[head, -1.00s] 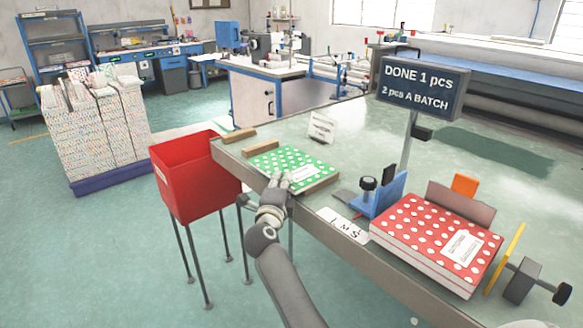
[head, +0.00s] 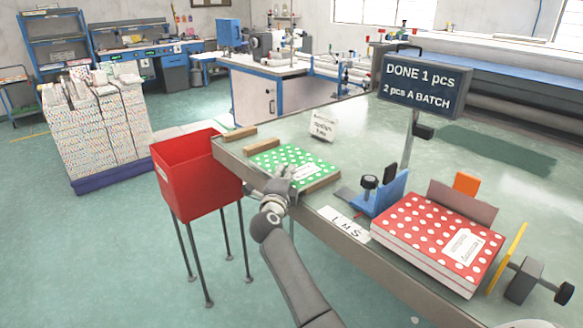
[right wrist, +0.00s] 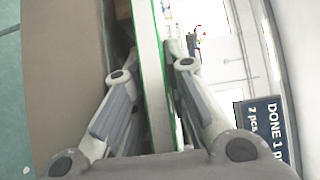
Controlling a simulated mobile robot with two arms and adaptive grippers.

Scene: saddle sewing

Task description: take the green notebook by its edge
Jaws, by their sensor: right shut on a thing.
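The green notebook (head: 296,160) with white dots and a white label lies near the table's front edge, on wooden strips. My right gripper (head: 281,178) is at its near edge in the head view. In the right wrist view the notebook (right wrist: 152,75) runs between the two fingers (right wrist: 150,60), one on each side, with its white page edge and green cover showing. The gripper is shut on this edge. The fingertips are partly hidden in the head view. My left gripper is not in view.
A red bin (head: 195,175) on legs stands left of the table (head: 345,225). To the right are a blue stop (head: 386,193), a red dotted book (head: 437,240) in a clamp, and a sign (head: 423,85) on a post. A small card (head: 324,126) stands behind the notebook.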

